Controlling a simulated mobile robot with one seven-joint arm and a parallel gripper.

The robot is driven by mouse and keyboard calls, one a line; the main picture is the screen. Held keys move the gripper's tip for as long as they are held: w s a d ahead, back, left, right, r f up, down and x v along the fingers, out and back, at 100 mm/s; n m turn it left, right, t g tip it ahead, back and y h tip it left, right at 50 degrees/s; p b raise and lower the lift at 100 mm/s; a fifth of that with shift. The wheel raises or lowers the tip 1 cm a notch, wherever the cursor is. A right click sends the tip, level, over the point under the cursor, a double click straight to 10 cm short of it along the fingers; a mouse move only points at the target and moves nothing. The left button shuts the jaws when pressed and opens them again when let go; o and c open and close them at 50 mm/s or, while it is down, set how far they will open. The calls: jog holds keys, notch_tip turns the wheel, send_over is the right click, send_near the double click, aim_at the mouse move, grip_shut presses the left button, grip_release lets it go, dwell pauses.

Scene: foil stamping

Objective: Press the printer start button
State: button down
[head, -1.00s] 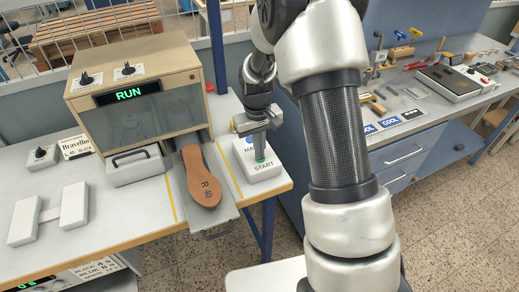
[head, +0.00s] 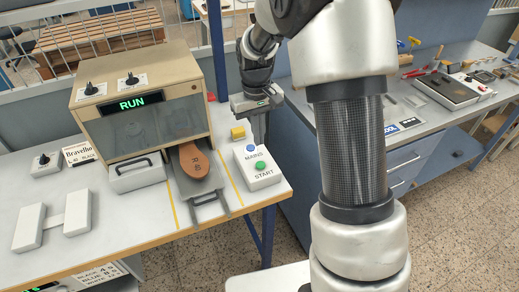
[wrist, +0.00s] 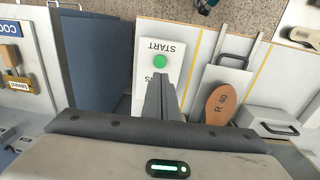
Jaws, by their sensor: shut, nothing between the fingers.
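The switch box (head: 257,178) is white and stands near the right front corner of the left table. It has a blue button marked MAINS (head: 251,148) and a green button marked START (head: 260,166). The green button (wrist: 159,61) also shows uncovered in the wrist view. The printer (head: 140,92) is a beige cabinet with a green RUN display (head: 131,103).
A brown sole marked R 40 (head: 194,161) lies on the grey slide (head: 213,205), partly inside the printer. A white handled box (head: 137,175) stands at the printer's front.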

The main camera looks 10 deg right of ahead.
jog(key=shift+r, duration=1.85)
